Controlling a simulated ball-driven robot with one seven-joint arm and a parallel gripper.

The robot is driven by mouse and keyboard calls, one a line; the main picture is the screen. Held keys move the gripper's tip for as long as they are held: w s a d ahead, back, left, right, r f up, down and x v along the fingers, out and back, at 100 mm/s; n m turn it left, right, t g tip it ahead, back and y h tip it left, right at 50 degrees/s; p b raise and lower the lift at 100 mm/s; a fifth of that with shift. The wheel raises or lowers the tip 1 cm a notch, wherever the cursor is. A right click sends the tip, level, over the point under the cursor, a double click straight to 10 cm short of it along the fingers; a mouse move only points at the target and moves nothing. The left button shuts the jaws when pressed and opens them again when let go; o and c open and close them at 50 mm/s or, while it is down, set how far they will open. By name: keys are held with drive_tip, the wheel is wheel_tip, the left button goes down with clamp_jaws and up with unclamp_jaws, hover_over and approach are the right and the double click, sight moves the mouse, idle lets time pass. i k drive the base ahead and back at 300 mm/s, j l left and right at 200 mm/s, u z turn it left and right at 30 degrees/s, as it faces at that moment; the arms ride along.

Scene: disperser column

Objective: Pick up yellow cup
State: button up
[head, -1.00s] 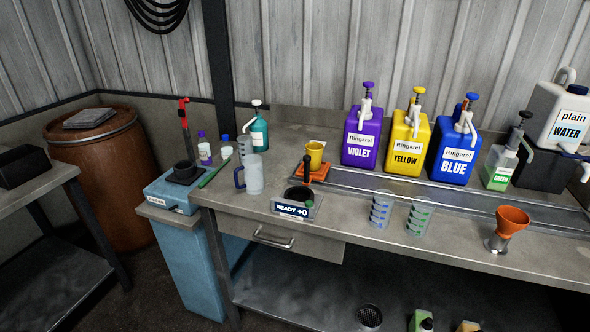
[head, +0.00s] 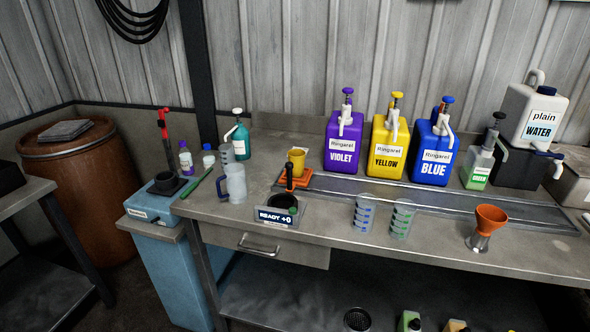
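The yellow cup (head: 297,161) stands upright on the metal workbench, left of the violet jug. An orange flat piece (head: 294,182) lies under or just in front of the cup; I cannot tell which. My gripper is not in view.
The workbench (head: 330,222) holds violet (head: 343,143), yellow (head: 388,147) and blue (head: 432,152) pump jugs. A scale reading "READY +0" (head: 276,217) with a dark bowl stands in front of the cup. A frosted pitcher (head: 235,184) is left; two clear beakers (head: 363,215) are right.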

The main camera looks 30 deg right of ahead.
sight(296, 164)
drive_tip(key=z, duration=0.5)
drive_tip(key=l+z, duration=0.1)
drive_tip(key=z, duration=0.85)
drive_tip(key=i+z, duration=0.1)
drive_tip(key=z, duration=0.85)
drive_tip(key=i+l+z, duration=0.1)
drive_tip(key=i+z, duration=0.15)
drive_tip(key=i, duration=0.6)
drive_tip(key=k+u, duration=0.2)
drive_tip(key=u, duration=1.85)
drive_tip(key=i+l+u, duration=0.1)
drive_tip(key=u, duration=0.25)
drive_tip(key=l+u, duration=0.4)
drive_tip(key=i+j, duration=0.05)
drive_tip(key=j, duration=0.05)
